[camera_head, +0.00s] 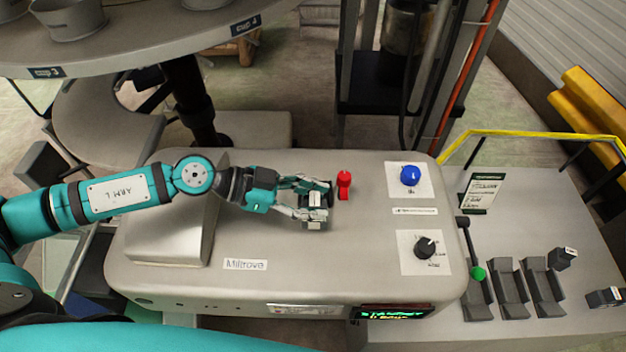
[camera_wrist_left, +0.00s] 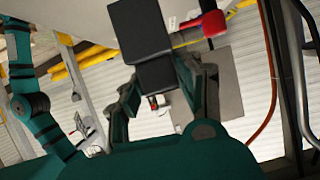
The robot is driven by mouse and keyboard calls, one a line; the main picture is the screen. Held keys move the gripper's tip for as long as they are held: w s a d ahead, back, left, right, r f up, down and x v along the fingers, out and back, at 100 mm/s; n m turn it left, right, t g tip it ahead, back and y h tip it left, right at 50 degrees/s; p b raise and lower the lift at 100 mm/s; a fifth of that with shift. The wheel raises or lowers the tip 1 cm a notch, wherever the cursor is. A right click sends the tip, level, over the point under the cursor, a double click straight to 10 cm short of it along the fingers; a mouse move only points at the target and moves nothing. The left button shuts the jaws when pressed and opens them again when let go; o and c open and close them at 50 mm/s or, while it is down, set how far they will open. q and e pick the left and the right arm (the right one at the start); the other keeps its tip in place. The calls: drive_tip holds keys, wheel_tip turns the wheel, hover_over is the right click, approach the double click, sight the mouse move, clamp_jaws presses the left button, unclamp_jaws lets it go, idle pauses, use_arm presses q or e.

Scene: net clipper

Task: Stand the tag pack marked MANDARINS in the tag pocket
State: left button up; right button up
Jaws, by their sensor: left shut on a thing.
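My left gripper (camera_head: 316,200) is over the grey machine top, shut on a small dark block with a pale top (camera_head: 315,224), which looks like a tag pack. In the left wrist view the dark block (camera_wrist_left: 140,30) shows at the fingers (camera_wrist_left: 160,85); no marking on it can be read. Two more dark packs with white labels, one upper (camera_head: 563,258) and one lower (camera_head: 605,297), are at the right; their labels are too small to read. Several dark open holders (camera_head: 510,290) stand beside them; I cannot tell which is the tag pocket. My right gripper is not in view.
A red switch (camera_head: 344,184) is just right of my left gripper. A printed card (camera_head: 483,190) stands behind the holders, near a yellow rail (camera_head: 540,132).

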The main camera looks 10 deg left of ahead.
use_arm(q)
drive_tip(key=shift+w+a+f+p, duration=0.25)
drive_tip(key=shift+w+f, duration=0.45)
drive_tip(key=shift+w, duration=0.75)
drive_tip(key=shift+w+a+f+p, duration=0.25)
drive_tip(key=shift+w+f, duration=0.45)
drive_tip(key=shift+w, duration=0.8)
drive_tip(key=shift+w+a+f+p, duration=0.1)
drive_tip(key=shift+w+a+f, duration=0.45)
drive_tip(key=shift+w, duration=0.9)
drive_tip(key=shift+d+f, duration=0.2)
drive_tip(key=shift+f, duration=0.05)
drive_tip(key=o, duration=1.2)
